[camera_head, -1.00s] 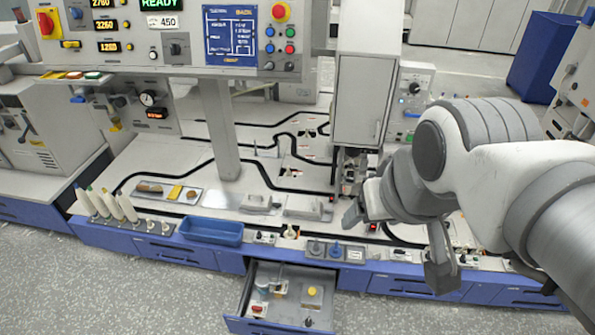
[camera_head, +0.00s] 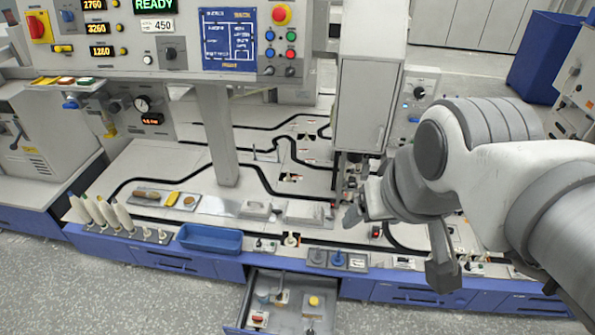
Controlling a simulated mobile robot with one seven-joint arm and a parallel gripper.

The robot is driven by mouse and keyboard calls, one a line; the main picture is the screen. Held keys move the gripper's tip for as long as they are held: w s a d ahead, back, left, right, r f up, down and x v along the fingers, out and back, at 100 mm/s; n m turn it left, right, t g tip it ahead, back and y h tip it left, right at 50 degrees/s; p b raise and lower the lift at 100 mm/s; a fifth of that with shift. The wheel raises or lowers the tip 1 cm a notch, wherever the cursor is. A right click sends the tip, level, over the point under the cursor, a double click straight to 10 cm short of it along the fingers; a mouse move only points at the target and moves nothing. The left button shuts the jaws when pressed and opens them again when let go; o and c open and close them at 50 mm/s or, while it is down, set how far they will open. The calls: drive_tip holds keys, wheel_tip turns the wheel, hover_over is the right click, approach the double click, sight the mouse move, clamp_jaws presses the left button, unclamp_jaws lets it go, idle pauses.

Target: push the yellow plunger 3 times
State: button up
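A small round yellow knob (camera_head: 314,300), which looks like the yellow plunger, sits on a pale grey block in the open drawer (camera_head: 238,316) at the bottom middle. Its top faces up and nothing covers it. My gripper (camera_head: 399,246) is above and to the right of the drawer, over the front of the bench. Its two fingers are wide apart with nothing seen between them. It is clear of the knob.
The drawer also holds a red-topped block (camera_head: 259,318) and a small stand. A blue tray (camera_head: 210,238), white bottles (camera_head: 103,212) and two blue knobs line the bench's front edge. A grey cabinet (camera_head: 362,105) stands behind my gripper.

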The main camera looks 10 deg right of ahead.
clamp_jaws()
idle(1.6)
